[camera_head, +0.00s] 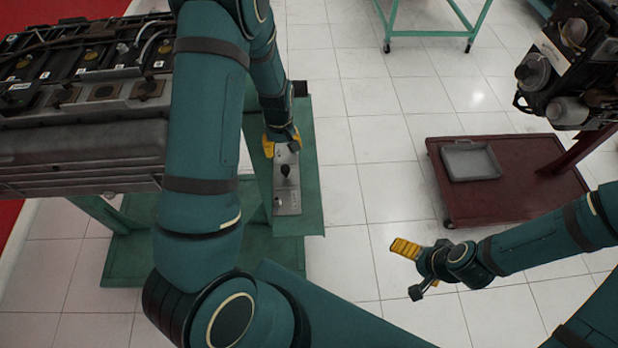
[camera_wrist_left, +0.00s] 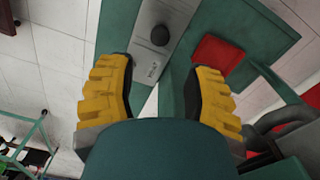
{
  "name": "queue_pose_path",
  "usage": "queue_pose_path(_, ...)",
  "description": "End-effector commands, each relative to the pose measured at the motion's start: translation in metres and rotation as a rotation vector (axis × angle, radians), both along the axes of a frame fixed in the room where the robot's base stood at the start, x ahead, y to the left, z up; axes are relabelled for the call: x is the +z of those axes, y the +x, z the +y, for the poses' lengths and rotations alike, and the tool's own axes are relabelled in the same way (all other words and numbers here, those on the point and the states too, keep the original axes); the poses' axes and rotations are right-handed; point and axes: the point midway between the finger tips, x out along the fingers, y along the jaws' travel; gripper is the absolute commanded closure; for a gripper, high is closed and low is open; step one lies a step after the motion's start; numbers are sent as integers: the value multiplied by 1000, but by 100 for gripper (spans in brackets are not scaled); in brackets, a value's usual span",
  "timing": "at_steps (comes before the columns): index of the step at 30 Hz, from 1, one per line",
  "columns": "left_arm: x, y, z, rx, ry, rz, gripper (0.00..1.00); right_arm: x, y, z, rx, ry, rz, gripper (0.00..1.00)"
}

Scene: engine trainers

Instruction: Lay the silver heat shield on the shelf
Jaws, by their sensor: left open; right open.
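The silver heat shield (camera_head: 287,200) is a flat plate with a dark knob in its middle. It lies on the narrow green shelf (camera_head: 309,190) beside the engine, its long side along the shelf. My left gripper (camera_head: 281,145) is over the far end of the plate, fingers pointing down. In the left wrist view the heat shield (camera_wrist_left: 172,22) shows beyond the open yellow fingers of the left gripper (camera_wrist_left: 162,75), with nothing held between them. My right gripper (camera_head: 411,270) is open and empty over the floor. The shield's far end is partly hidden by the left gripper.
A large engine (camera_head: 85,140) stands at the left on a green frame. A dark red stand (camera_head: 515,205) with a grey tray (camera_head: 471,160) is at the right, under another engine (camera_head: 570,60). White tiled floor between them is clear.

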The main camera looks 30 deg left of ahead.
Motion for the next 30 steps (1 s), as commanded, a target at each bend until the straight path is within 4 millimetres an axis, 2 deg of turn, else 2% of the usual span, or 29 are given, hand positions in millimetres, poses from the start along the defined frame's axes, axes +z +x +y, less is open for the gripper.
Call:
queue_pose_path(2,-6,-4,-8,-20,-9,-1,49,0,0,0,0,0,0,0)
queue_pose_path(5,-22,-14,-34,-94,-40,-15,49,0,0,0,0,0,0,0)
queue_pose_path(8,-43,-35,-79,-222,-92,-50,49,0,0,0,0,0,0,0)
queue_pose_path(9,-49,-45,-100,-280,-117,-72,49,0,0,0,0,0,0,0)
queue_pose_path(12,-59,-72,-149,-416,-173,-130,49,0,0,0,0,0,0,0)
queue_pose_path(15,-60,-95,-187,-523,-220,-187,49,0,0,0,0,0,0,0)
queue_pose_path(18,-56,-110,-212,-594,-249,-232,49,0,0,0,0,0,0,0)
queue_pose_path(22,-53,-119,-225,-634,-264,-263,49,0,0,0,0,0,0,0)
queue_pose_path(30,-52,-119,-226,-639,-264,-268,49,0,0,0,0,0,0,0)
